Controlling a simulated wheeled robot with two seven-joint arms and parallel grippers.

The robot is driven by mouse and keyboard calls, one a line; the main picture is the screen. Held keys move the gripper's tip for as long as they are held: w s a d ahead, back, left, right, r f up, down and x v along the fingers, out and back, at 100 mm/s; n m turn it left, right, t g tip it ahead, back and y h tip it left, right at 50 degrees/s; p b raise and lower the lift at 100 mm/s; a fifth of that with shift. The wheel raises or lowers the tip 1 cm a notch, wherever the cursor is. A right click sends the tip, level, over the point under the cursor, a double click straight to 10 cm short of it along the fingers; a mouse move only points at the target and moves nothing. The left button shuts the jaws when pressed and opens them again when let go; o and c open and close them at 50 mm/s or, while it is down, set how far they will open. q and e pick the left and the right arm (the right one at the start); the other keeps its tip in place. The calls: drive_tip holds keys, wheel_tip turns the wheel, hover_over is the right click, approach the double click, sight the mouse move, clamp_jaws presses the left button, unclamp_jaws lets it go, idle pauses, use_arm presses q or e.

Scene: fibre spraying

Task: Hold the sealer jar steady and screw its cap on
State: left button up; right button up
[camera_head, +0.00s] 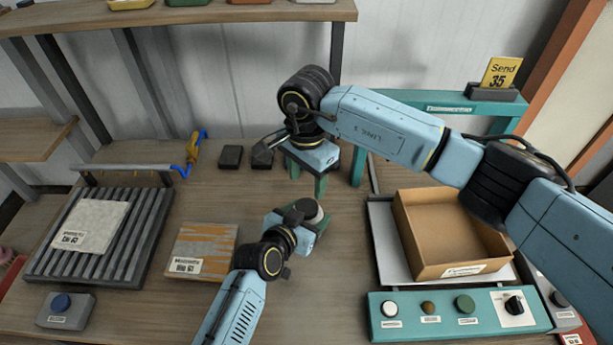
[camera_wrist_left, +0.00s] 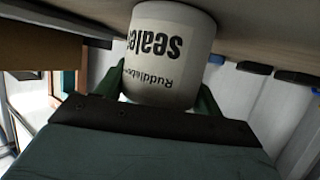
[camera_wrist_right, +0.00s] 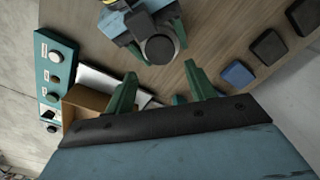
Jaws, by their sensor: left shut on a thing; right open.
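The sealer jar (camera_head: 312,218) is a white cylinder standing at the middle of the bench. Its upside-down "sealer" label shows in the left wrist view (camera_wrist_left: 165,45). My left gripper (camera_head: 303,213) is shut around its sides, one green finger on each side. A dark round top (camera_wrist_right: 160,48) shows on the jar in the right wrist view; I cannot tell whether it is the cap or the open mouth. My right gripper (camera_head: 307,178) is open and empty, above and behind the jar, its fingers (camera_wrist_right: 160,88) apart from it. No separate cap is clearly visible.
Two dark blocks (camera_head: 231,157) (camera_head: 262,158) lie behind the jar. A patterned board (camera_head: 203,250) and a slatted rack (camera_head: 140,243) are at left. A cardboard box (camera_head: 410,235) and a teal button panel (camera_head: 460,325) are at right. Bare bench lies around the jar.

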sight(307, 206)
wheel_tip(307, 206, down, 8)
drive_tip(key=shift+f, duration=0.1)
idle(0.5)
drive_tip(key=c, duration=0.8)
drive_tip(key=shift+m, duration=1.6)
drive_tip(key=o, duration=1.1)
